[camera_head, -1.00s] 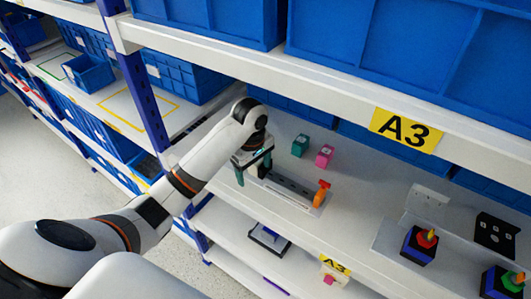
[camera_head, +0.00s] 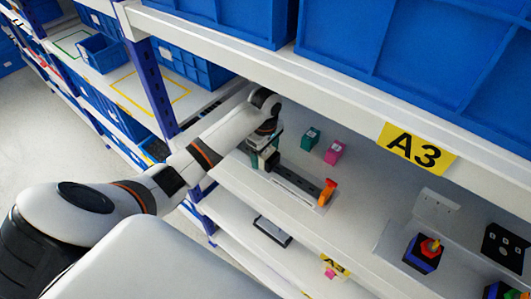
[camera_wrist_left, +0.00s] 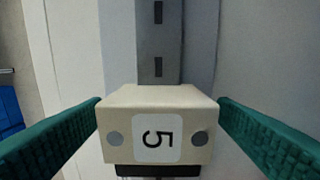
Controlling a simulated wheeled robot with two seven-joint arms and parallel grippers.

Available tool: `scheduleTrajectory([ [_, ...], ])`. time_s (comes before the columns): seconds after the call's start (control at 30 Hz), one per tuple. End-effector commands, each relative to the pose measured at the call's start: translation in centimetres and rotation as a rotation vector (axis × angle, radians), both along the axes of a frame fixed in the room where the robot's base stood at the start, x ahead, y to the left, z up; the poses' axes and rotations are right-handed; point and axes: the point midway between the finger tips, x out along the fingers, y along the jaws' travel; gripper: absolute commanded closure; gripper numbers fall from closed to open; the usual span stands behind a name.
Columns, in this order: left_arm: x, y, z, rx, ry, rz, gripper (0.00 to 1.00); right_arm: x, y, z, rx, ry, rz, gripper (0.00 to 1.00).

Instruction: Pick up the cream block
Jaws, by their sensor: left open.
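The cream block (camera_wrist_left: 158,130) has a white label with a black 5 and a grey dot on each side. In the left wrist view it stands between the two teal fingers of my left gripper (camera_wrist_left: 160,112). The fingers are open, with a small gap on each side of the block. In the head view my left gripper (camera_head: 265,155) is at the left end of a dark slotted rail (camera_head: 296,186) on the shelf. There the block is mostly hidden by the gripper. My right gripper is not in view.
A teal block (camera_head: 311,138) and a pink block (camera_head: 334,152) stand behind the rail. An orange piece (camera_head: 327,192) is at the rail's right end. A rotary switch (camera_head: 423,252) stands further right. The upper shelf edge with the A3 sign (camera_head: 417,148) runs above.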

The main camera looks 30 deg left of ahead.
Motion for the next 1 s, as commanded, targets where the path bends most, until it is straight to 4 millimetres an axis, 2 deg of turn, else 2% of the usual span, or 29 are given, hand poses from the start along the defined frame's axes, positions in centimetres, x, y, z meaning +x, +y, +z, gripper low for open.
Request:
scheduleTrajectory([
  [0.17,0.0,0.0,-0.1,0.0,0.0,-0.001,0.2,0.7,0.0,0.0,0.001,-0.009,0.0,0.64],
  [0.47,0.0,0.0,0.0,-0.001,-0.001,-0.001,0.67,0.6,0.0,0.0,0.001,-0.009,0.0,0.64],
  [0.77,0.0,0.0,0.1,0.0,-0.002,-0.001,0.69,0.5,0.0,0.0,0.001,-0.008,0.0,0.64],
  [1.0,0.1,0.0,2.1,-0.001,-0.005,-0.002,0.69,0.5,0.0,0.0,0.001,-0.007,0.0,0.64],
])
